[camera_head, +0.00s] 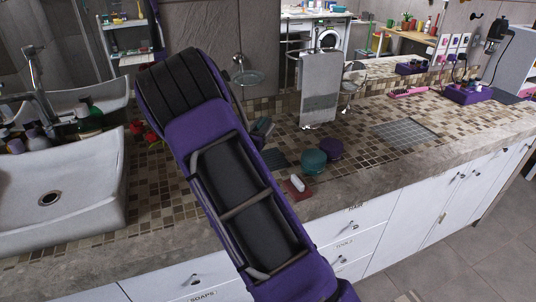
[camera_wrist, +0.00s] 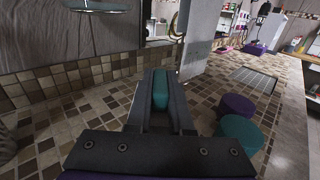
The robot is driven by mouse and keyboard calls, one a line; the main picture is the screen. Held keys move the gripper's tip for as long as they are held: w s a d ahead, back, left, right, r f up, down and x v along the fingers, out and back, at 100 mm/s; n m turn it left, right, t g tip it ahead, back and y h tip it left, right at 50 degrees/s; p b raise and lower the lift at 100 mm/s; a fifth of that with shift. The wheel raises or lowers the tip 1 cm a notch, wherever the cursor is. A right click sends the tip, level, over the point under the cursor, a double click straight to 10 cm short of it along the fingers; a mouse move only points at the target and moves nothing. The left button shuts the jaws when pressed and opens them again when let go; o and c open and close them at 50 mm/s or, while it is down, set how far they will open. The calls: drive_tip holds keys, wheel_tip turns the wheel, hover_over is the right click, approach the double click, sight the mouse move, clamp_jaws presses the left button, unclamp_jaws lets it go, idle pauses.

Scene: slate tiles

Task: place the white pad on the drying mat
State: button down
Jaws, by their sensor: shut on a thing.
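My gripper (camera_wrist: 161,78) is shut on a teal, rounded, narrow thing (camera_wrist: 160,92), held between its fingers above the tiled counter. I cannot make out a white pad in its jaws. In the head view my gripper (camera_head: 263,126) is partly hidden behind my own arm, over the counter near the wall. A small white piece (camera_head: 297,183) lies on a reddish dish at the counter's front; I cannot tell if it is the white pad. A grey gridded mat (camera_head: 405,133), seemingly the drying mat, lies flat to the right, and in the wrist view (camera_wrist: 255,82). It looks bare.
A teal round container (camera_head: 314,162) and a purple one (camera_head: 331,149) stand between my gripper and the mat. A grey towel (camera_head: 320,88) hangs behind. A white sink (camera_head: 60,190) is left; a purple tray (camera_head: 468,93) is far right.

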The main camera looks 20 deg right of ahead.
drive_tip(key=shift+w+d, duration=0.15)
drive_tip(key=shift+d+f, duration=0.1)
drive_tip(key=shift+f, duration=0.25)
wheel_tip(320, 180, down, 9)
drive_tip(key=shift+f+b, duration=0.1)
drive_tip(key=shift+b, duration=0.2)
drive_tip(key=shift+f, duration=0.1)
drive_tip(key=c, duration=0.8)
unclamp_jaws()
drive_tip(key=v, duration=1.2)
